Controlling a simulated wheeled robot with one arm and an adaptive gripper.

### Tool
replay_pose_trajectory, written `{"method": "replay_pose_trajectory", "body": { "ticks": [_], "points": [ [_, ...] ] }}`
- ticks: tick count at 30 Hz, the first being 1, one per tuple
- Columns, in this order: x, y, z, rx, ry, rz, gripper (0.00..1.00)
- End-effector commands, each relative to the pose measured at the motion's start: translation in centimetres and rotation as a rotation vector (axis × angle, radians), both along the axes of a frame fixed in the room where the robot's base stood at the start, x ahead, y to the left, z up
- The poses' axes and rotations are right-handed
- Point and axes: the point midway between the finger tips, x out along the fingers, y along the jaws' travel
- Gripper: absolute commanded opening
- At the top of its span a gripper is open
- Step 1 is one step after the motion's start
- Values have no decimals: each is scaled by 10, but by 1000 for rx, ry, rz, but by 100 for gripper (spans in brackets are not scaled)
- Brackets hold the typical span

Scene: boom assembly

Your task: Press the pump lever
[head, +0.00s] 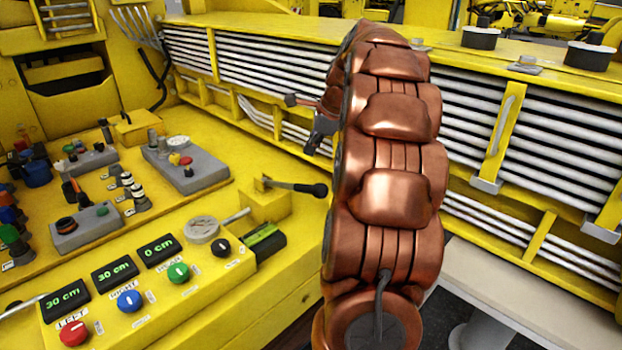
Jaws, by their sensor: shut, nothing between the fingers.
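A lever with a black grip (300,188), which looks like the pump lever, sticks out to the right from a yellow block (264,204) on the yellow console. It lies roughly level, and its grip ends just left of my copper arm. My gripper (317,146) is small and dark in this view, partly hidden behind my arm. It is above and beyond the lever's grip in the picture, apart from it. Its fingers look closed, with nothing held.
Grey control boxes (187,166) and several small levers stand behind. A yellow frame with white pipes (270,66) runs along the back. My arm hides the middle right.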

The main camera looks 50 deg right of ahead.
Motion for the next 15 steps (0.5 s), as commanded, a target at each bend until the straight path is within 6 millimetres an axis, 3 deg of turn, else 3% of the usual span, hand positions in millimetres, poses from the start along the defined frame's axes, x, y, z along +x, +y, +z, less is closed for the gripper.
{"method": "replay_pose_trajectory", "body": {
  "ticks": [15],
  "points": [
    [1, -8, 18, -316, -56, 707, 0]
  ]
}}
